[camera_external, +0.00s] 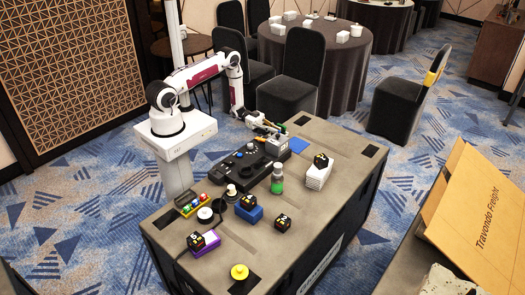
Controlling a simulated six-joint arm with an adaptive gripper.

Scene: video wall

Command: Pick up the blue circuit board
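A flat blue piece (299,145), which looks like the blue circuit board, lies on the far part of the crate top (330,200). My gripper (277,132) is above the far left edge of the crate, to the left of the blue piece and apart from it in the picture. The gripper is small and partly merges with dark and grey equipment below it, so its finger opening cannot be made out. I cannot tell its exact height above the crate.
A black console (240,168) lies below and left of my gripper. Nearby are a green bottle (277,181), a white stack (317,176) with a dark cube on top, a blue block (249,212) under another cube, and a purple box (205,244). The crate's right side is mostly clear.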

